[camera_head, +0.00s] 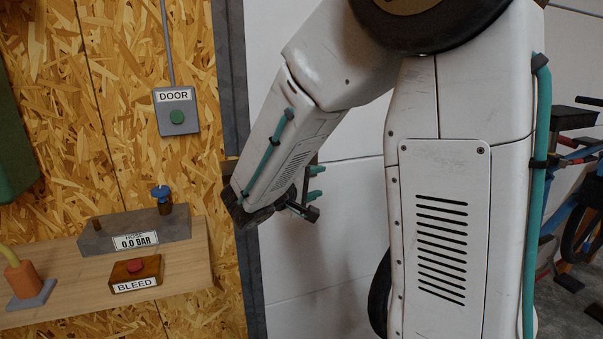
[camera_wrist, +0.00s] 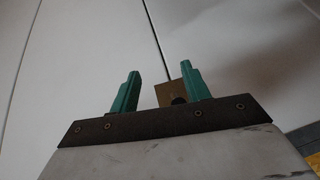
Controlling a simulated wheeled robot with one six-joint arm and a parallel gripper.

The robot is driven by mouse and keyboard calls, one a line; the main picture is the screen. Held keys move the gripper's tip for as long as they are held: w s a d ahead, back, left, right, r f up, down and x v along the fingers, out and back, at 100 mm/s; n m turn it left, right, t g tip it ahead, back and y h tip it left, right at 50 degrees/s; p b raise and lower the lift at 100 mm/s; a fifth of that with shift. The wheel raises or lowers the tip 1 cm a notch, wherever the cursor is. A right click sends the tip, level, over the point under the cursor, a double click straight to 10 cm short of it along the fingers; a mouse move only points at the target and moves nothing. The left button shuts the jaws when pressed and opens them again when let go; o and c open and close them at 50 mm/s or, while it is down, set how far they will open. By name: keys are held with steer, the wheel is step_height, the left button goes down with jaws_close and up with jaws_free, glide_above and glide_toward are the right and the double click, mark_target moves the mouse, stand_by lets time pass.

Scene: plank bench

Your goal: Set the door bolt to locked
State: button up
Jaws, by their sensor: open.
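My gripper (camera_head: 317,183) is in front of the pale door (camera_head: 335,240), right of the dark door frame (camera_head: 250,270). Its two green fingers stand apart with nothing held between them, as the wrist view also shows (camera_wrist: 160,70). In the wrist view a brass-coloured plate (camera_wrist: 170,91) with a dark round knob (camera_wrist: 179,101) shows beyond the fingers, close to the right one and partly hidden. It looks like part of the door bolt, but its setting cannot be told. In the head view a small brass-coloured piece (camera_head: 228,167) shows at the frame, mostly hidden by my arm.
A grey DOOR box (camera_head: 175,122) with a green button is on the chipboard wall. Below, a wooden shelf (camera_head: 195,268) bears a grey hose block (camera_head: 130,232) reading 0.0 BAR, a BLEED box (camera_head: 135,285) with a red button, and an orange piece (camera_head: 24,279). A bicycle (camera_head: 580,210) stands at right.

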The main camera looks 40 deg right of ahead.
steer(key=w+a+f+n+t, duration=0.25)
steer(key=w+t, duration=0.25)
steer(key=w, duration=0.3)
steer(key=shift+n, duration=0.25)
steer(key=x, duration=0.7)
steer(key=shift+d, duration=0.3)
